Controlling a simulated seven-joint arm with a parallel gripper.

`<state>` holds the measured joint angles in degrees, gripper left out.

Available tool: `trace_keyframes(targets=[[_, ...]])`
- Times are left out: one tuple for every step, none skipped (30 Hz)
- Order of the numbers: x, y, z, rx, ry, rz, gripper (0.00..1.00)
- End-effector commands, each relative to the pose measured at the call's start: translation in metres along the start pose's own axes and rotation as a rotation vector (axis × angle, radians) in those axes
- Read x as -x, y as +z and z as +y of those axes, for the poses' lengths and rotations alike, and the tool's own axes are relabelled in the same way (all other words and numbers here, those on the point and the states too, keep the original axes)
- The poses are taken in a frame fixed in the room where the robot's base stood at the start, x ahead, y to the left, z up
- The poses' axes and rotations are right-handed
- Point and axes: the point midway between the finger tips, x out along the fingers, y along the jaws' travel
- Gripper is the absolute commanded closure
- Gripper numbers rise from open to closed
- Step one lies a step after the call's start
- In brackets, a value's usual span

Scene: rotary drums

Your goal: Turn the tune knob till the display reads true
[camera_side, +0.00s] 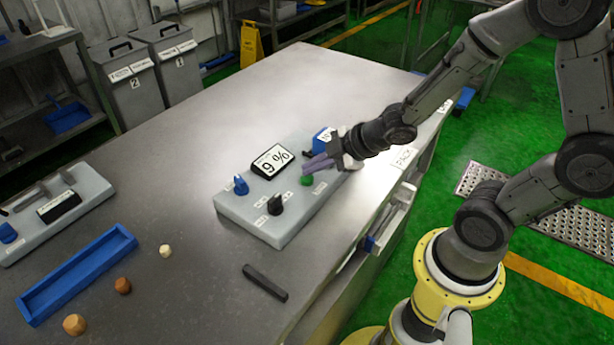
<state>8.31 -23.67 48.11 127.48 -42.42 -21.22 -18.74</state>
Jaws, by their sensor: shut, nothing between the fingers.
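A grey control panel (246,212) lies on the metal table. Its tilted display (272,161) appears to read "9 %". A blue knob (240,186) sits at the panel's left and a black knob (275,204) near its front. A green button (306,180) is at the right, and another blue part (322,136) is at the back, partly behind my gripper. The small labels are too small to read, so I cannot tell which knob is tune. My gripper (312,166) is shut and empty over the panel's right side, close above the green button.
A second grey panel (75,215) with a dark display lies at the left. A blue tray (75,275), small wooden blocks (123,286) and a black bar (265,283) lie at the front. The table's far half is clear.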

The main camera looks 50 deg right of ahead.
Motion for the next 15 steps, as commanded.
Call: trace_keyframes(targets=[[-0.0001,0.0000,0.0000,0.000,0.000,0.000,1.00],[-0.0002,0.0001,-0.0002,0.000,0.000,0.000,1.00],[-0.0004,0.0002,-0.0003,0.000,0.000,0.000,1.00],[-0.0006,0.0003,-0.0004,0.000,0.000,0.000,1.00],[-0.0007,0.0005,-0.0006,0.000,0.000,0.000,1.00],[-0.0010,0.0006,-0.0007,0.000,0.000,0.000,1.00],[-0.0012,0.0007,-0.0009,0.000,0.000,0.000,1.00],[-0.0015,0.0009,-0.0010,0.000,0.000,0.001,1.00],[-0.0017,0.0010,-0.0012,0.000,0.000,0.001,1.00],[-0.0020,0.0011,-0.0013,0.000,0.000,0.001,1.00],[-0.0022,0.0013,-0.0015,0.000,0.000,0.001,1.00],[-0.0025,0.0014,-0.0017,0.000,0.000,0.001,1.00],[-0.0027,0.0016,-0.0018,0.000,0.000,0.001,1.00],[-0.0030,0.0018,-0.0020,0.000,0.000,0.001,1.00],[-0.0033,0.0020,-0.0022,0.001,0.000,0.001,1.00]])
